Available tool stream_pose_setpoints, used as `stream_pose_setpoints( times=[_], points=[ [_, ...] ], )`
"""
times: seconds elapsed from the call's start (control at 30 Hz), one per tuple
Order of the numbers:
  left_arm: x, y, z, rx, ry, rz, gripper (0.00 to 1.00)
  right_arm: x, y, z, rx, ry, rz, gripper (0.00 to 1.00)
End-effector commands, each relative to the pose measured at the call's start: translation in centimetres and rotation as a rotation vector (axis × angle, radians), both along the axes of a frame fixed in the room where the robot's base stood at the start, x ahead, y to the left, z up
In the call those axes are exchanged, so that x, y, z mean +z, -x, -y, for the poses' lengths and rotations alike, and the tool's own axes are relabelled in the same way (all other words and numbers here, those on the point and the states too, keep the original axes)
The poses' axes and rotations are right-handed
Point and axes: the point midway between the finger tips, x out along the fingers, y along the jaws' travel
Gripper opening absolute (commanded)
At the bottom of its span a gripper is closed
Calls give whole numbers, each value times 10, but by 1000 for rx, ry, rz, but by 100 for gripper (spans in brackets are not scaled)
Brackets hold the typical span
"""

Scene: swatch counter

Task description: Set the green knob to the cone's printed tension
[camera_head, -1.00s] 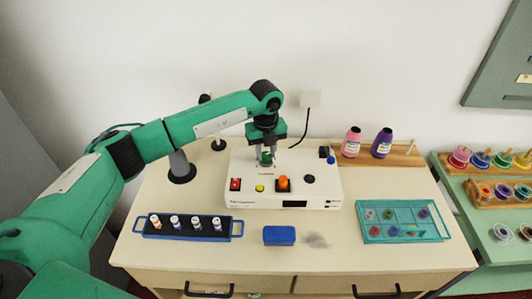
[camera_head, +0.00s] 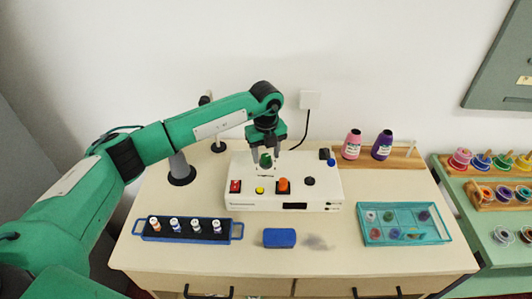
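The green knob (camera_head: 265,160) stands on top of the white machine (camera_head: 262,202), near its back. My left gripper (camera_head: 266,160) comes down from above, its two grey fingers spread on either side of the knob, with gaps visible. I cannot tell whether a finger touches it. A pink cone (camera_head: 352,144) and a purple cone (camera_head: 382,145) stand upright on a wooden rack (camera_head: 400,159) behind and right of the machine. Both have white labels, too small to read. My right gripper is not in view.
The machine also has a red switch (camera_head: 235,186), a yellow button (camera_head: 260,190), an orange block-like control (camera_head: 283,185) and a dark knob (camera_head: 309,181). A blue tray (camera_head: 234,229) of small spools, a blue box (camera_head: 279,238) and a teal compartment tray (camera_head: 365,238) lie in front.

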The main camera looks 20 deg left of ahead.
Motion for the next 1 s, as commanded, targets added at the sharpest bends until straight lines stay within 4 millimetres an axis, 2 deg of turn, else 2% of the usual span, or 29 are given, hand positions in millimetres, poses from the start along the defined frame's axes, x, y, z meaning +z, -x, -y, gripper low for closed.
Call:
stream_pose_setpoints(
  times=[0.27,0.37,0.7,0.9,1.0],
  points=[
    [8,0,0,0,-1,1,50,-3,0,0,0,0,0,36],
    [22,-1,0,-2,0,3,50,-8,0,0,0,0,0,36],
    [99,-1,0,-1,1,3,50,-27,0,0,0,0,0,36],
    [128,0,0,0,0,1,50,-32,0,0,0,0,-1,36],
    [135,0,0,0,0,0,50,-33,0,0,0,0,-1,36]
  ],
)
